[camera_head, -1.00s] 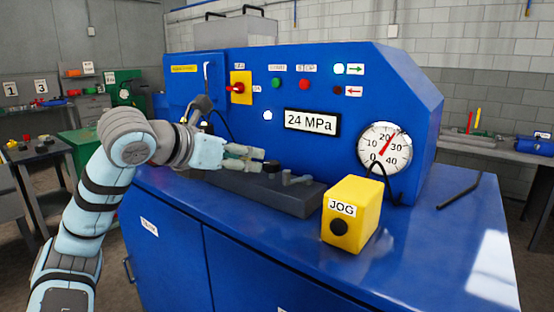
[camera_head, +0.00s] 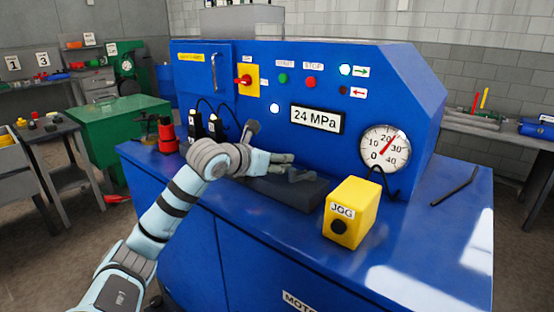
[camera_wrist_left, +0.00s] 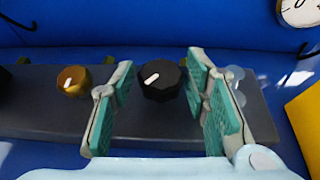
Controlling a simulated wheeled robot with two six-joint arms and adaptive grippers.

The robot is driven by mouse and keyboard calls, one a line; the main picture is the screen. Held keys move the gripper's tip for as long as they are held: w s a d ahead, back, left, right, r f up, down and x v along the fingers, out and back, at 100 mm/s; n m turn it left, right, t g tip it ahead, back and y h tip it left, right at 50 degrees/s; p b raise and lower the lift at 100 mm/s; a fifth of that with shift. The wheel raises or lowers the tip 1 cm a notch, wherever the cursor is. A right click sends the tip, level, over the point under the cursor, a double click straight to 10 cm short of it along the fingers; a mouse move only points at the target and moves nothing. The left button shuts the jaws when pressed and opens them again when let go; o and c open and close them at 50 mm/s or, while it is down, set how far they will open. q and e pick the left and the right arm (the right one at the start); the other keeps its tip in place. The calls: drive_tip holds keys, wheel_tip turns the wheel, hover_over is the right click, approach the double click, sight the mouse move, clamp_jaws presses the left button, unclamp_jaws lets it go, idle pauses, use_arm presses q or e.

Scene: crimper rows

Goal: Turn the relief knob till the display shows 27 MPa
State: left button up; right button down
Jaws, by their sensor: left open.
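The display (camera_head: 317,119) on the blue panel reads 24 MPa. The round gauge (camera_head: 385,149) beside it has a red needle between 20 and 30. In the left wrist view, a black knob (camera_wrist_left: 160,82) with a white pointer mark sits on a dark block. A brass knob (camera_wrist_left: 73,80) with a white mark is left of it. No label shows which is the relief knob. My left gripper (camera_head: 288,164) is open, its fingers on either side of the black knob in the wrist view; contact is not clear. In the head view the gripper hides the knobs.
The dark block (camera_head: 294,191) lies on the blue bench. A yellow JOG box (camera_head: 352,211) stands to its right, with a black bent rod (camera_head: 455,186) beyond.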

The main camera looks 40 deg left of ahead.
use_arm(q)
drive_tip(key=shift+w, duration=0.1)
drive_tip(key=c, duration=0.9)
drive_tip(key=shift+o, duration=0.2)
drive_tip(key=shift+a+f+m+h+b, duration=0.2)
drive_tip(key=shift+m+h+b, duration=0.15)
drive_tip(key=shift+m+h, duration=0.55)
drive_tip(key=m+h, duration=0.1)
drive_tip(key=m+h+p, duration=0.1)
drive_tip(key=shift+r+h, duration=0.3)
drive_tip(key=shift+m+g+h+p, duration=0.3)
drive_tip(key=shift+h+p, duration=0.1)
drive_tip(key=shift+p, duration=0.05)
drive_tip(key=shift+f, duration=0.1)
drive_tip(key=o, duration=0.9)
drive_tip(key=shift+c, duration=0.2)
